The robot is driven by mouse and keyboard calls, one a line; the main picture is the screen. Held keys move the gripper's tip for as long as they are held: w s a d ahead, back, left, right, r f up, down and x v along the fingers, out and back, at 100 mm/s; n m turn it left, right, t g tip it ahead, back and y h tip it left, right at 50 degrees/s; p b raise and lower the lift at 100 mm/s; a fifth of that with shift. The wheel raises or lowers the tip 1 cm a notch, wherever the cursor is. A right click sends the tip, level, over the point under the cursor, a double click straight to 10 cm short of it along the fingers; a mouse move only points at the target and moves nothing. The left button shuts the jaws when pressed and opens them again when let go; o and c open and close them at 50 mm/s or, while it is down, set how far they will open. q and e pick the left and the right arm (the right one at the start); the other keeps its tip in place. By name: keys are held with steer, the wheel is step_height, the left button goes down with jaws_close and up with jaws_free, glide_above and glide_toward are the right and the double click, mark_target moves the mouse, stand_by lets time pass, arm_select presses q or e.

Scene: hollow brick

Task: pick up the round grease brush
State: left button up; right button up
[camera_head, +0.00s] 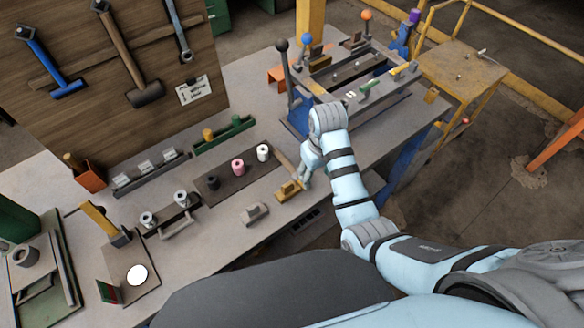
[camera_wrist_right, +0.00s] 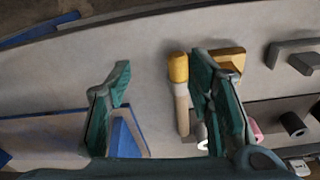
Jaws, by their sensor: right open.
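A round stick-like tool with a yellow end and a tan shaft, which looks like the round grease brush (camera_wrist_right: 181,105), lies on the bench in the right wrist view. In the head view its tan shaft (camera_head: 284,161) shows just left of my right gripper (camera_head: 303,181). My right gripper is open; in the wrist view its two green fingers (camera_wrist_right: 162,78) stand apart. The brush shows between them, close beside the right-hand finger, and I see no grip on it. I cannot tell the height gap. My left gripper is not in view.
A yellow block (camera_head: 288,191) sits beside the right gripper, partly behind a finger in the wrist view (camera_wrist_right: 232,57). A dark mat with spools (camera_head: 225,185) lies to the left, a grey block (camera_head: 255,213) nearer. A blue-framed fixture with levers (camera_head: 299,118) stands beyond.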

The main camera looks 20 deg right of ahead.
step_height(320, 180, up, 8)
steer(key=n+g, duration=0.1)
steer(key=n, duration=0.1)
glide_above(293, 169)
step_height(293, 169, down, 14)
steer(key=b, duration=0.4)
steer(key=shift+r, duration=0.25)
steer(key=shift+r, duration=0.1)
jaws_close()
